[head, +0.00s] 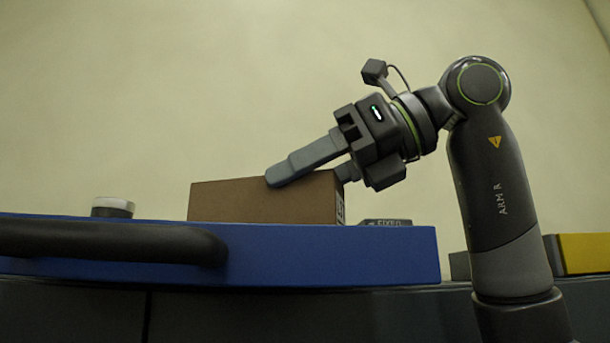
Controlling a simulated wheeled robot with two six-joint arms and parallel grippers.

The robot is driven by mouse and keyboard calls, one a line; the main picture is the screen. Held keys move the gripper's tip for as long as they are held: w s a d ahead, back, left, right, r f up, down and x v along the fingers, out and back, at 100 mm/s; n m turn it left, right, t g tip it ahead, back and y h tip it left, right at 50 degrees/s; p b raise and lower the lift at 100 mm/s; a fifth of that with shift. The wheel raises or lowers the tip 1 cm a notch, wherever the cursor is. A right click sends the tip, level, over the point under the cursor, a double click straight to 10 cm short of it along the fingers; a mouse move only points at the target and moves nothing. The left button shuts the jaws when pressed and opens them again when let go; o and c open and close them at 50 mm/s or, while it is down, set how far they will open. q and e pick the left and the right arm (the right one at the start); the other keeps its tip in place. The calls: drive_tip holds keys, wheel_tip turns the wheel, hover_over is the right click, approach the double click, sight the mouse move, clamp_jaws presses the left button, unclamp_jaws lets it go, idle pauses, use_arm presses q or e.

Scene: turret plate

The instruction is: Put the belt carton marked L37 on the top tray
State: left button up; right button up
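A brown carton (245,203) stands on the blue tray (330,258), near its right part. A small label shows on the carton's right end, too small and slanted to read surely. My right gripper (300,178) reaches down to the carton from the upper right. One finger lies across the carton's upper front edge; the other shows only as a stub at the right end, the rest hidden behind the carton. The fingers are apart, but whether they press on the carton cannot be told. The carton's bottom is hidden by the tray's edge. My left gripper is not in view.
A dark rounded handle (110,241) runs along the tray's front left. A small round pale-topped knob (113,207) stands left of the carton. A grey plate with lettering (385,223) lies right of it. A yellow block (585,253) is at the far right.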

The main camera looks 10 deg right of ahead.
drive_tip(key=o, duration=0.4)
drive_tip(key=shift+w, duration=0.2)
drive_tip(key=shift+s+r, duration=0.1)
drive_tip(key=shift+r, duration=0.1)
drive_tip(key=b+v, duration=0.1)
drive_tip(key=v, duration=1.1)
drive_tip(key=shift+b, duration=0.35)
